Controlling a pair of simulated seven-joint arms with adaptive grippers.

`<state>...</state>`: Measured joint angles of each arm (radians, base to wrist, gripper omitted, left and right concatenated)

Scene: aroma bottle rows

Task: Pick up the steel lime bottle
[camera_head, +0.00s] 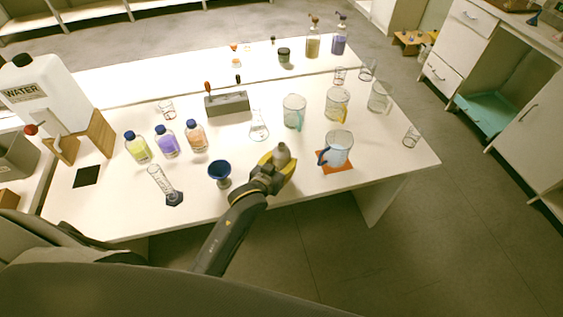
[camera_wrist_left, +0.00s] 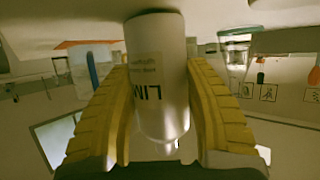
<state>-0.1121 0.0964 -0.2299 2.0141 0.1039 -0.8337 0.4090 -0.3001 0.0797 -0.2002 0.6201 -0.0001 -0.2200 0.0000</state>
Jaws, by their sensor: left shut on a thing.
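The steel lime bottle (camera_wrist_left: 160,75) is a metallic cylinder with dark "LIM" lettering, large in the left wrist view. It sits between the yellow ridged fingers of my left gripper (camera_wrist_left: 160,110), which are shut on it from both sides. In the head view the bottle (camera_head: 281,152) shows as a grey top between the yellow fingers of the left gripper (camera_head: 276,166), at the table's near edge. Whether its base touches the table is hidden by the gripper. My right gripper is not in view.
A glass pitcher (camera_head: 339,147) on an orange mat (camera_head: 337,168) stands just right of the gripper. A blue funnel (camera_head: 219,169) stands just left. A conical flask (camera_head: 259,131) is behind. Yellow, purple and orange bottles (camera_head: 196,137) stand farther left. The table's front right (camera_head: 400,165) is clear.

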